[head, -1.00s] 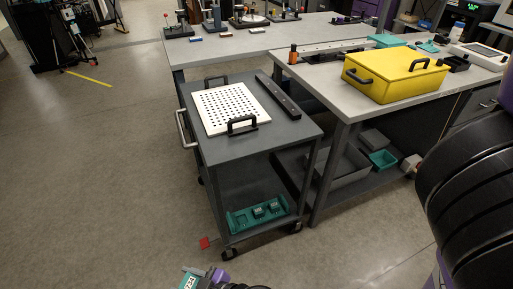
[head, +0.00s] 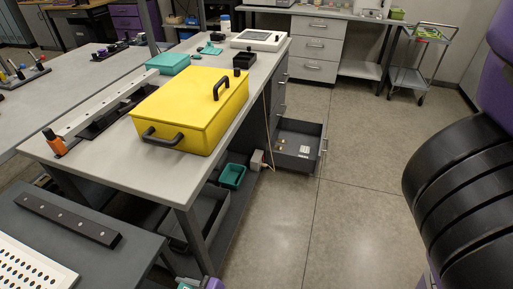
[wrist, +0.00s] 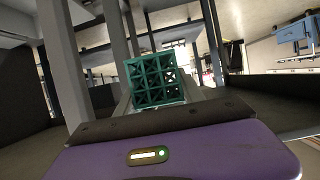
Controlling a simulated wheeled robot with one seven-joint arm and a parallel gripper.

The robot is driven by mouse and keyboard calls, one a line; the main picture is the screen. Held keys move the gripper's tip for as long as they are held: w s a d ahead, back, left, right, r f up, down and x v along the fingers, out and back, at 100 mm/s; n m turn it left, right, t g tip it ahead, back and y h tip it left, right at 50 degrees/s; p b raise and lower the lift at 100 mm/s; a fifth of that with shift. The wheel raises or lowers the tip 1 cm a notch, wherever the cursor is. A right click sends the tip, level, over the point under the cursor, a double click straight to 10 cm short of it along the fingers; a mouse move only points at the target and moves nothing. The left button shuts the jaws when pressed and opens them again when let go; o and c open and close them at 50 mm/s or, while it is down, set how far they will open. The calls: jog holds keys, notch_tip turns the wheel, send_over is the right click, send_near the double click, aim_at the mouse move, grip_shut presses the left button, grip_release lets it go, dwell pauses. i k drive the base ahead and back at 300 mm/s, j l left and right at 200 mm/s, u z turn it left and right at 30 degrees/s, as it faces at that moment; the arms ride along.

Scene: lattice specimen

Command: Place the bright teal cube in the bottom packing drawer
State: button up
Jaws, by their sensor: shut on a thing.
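The teal cube (wrist: 152,80) is an open lattice block, seen in the wrist view just beyond my purple gripper body. My gripper (wrist: 163,96) is shut on it and holds it up off any surface. The bottom packing drawer (head: 298,151) is a dark grey drawer low under the right end of the bench. It is pulled open, with a few small light items inside.
A yellow case (head: 190,108) stands on the grey bench (head: 98,160). A grey cart (head: 75,215) is at lower left. A grey bin (head: 198,222) and a small green bin (head: 232,176) sit on the low shelf. The floor (head: 345,215) before the drawer is clear.

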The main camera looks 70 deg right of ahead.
aim_at(294, 141)
jog(key=z, duration=1.6)
jog(key=i+z, duration=0.3)
jog(key=i+l+z, duration=0.1)
jog(key=z, duration=0.15)
jog(key=i, duration=1.05)
jog(key=i+j, duration=0.15)
jog(key=i, duration=0.9)
jog(key=l+z, duration=0.05)
jog(key=l, duration=0.05)
